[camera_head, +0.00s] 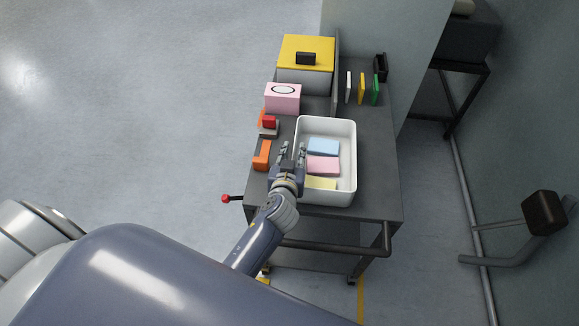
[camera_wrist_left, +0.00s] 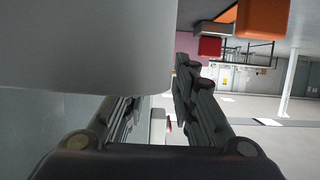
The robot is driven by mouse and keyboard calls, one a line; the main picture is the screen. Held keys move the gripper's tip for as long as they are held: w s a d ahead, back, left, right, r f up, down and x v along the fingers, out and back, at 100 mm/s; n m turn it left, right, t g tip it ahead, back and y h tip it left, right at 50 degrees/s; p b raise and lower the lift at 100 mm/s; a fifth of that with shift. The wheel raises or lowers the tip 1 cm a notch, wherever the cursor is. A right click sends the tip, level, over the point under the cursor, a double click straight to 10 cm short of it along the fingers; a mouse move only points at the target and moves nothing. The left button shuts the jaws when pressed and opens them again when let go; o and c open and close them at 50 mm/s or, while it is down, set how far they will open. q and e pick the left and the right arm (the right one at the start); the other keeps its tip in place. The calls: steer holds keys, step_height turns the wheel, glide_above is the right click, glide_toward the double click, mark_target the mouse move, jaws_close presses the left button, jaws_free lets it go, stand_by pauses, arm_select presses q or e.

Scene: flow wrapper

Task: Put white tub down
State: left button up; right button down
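The white tub (camera_head: 354,165) is an open rectangular bin standing on the right half of the dark grey table top. It holds a blue, a pink and a yellow flat pack. My left gripper (camera_head: 293,153) is at the tub's near-left wall, fingers spread, one on the tub side and one on the outer side. In the left wrist view, the tub's pale wall (camera_wrist_left: 85,45) fills the upper left and hides one fingertip. The fingers (camera_wrist_left: 160,95) stand apart there; whether they touch the wall is unclear. My right gripper is not in view.
A pink box (camera_head: 283,99), a red-topped item (camera_head: 268,122) and an orange block (camera_head: 262,155) stand left of the tub. A yellow-lidded box (camera_head: 305,54) is behind. White, yellow and green upright plates (camera_head: 362,88) stand at the back right. A red-knobbed lever (camera_head: 226,199) sticks out left.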

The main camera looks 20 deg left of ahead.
arm_select(q)
steer(key=b+v, duration=0.1)
steer(key=v, duration=0.8)
steer(key=shift+s+d+r+b, duration=0.1)
steer(key=shift+s+r+b, duration=0.2)
steer(key=shift+s, duration=0.25)
steer(key=shift+f, duration=0.1)
